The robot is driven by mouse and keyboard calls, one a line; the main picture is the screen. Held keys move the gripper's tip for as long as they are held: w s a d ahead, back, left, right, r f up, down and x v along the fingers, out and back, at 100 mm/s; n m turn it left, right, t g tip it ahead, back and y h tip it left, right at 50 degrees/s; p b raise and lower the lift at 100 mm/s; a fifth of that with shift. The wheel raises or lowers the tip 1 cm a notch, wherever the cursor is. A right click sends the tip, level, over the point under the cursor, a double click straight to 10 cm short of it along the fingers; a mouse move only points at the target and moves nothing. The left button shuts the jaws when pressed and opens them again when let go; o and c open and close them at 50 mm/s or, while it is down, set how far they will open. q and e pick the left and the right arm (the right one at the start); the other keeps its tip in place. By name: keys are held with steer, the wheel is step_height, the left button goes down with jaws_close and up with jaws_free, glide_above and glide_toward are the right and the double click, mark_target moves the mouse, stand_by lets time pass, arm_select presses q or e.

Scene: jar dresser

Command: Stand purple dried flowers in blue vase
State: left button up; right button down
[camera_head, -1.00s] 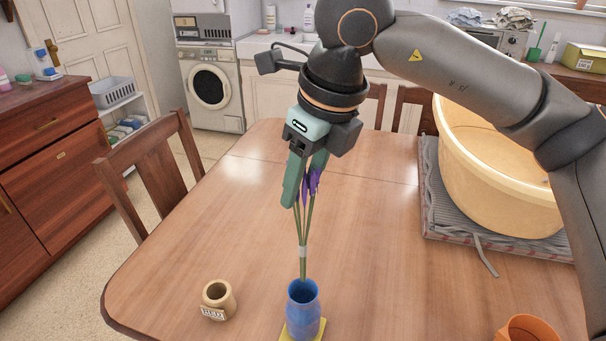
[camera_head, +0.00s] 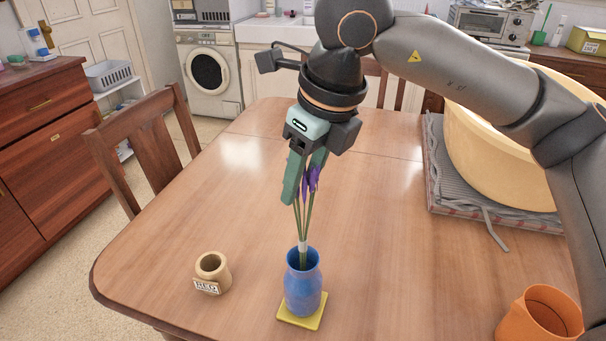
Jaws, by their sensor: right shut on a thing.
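The purple dried flowers (camera_head: 312,180) hang upright in my right gripper (camera_head: 305,178), which is shut on them near the blooms. Their green stems are bound by a pale band, and the lower ends overlap the mouth of the blue vase (camera_head: 304,287). The tips look just inside the rim, though depth is hard to judge. The vase stands upright on a yellow square mat (camera_head: 286,316) on the table. My left gripper is not in view.
A small tan pot (camera_head: 212,270) with a lettered tag stands left of the vase. An orange pot (camera_head: 540,318) is at the lower right. A large yellow tub (camera_head: 490,150) sits on a grey cloth (camera_head: 455,185). The table (camera_head: 200,215) between them is clear.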

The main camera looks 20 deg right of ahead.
mark_target(303, 197)
step_height(303, 197, down, 2)
steer(key=shift+f+b, duration=0.25)
steer(key=shift+b, duration=0.6)
steer(key=shift+f+b, duration=0.45)
steer(key=shift+f, duration=0.05)
steer(key=shift+c, duration=1.3)
jaws_free()
steer(key=p+v, duration=0.1)
steer(key=v, duration=1)
steer(key=shift+r, duration=0.25)
steer(key=shift+s+r+p, duration=0.15)
steer(key=shift+r+p, duration=0.15)
steer(key=shift+r, duration=0.1)
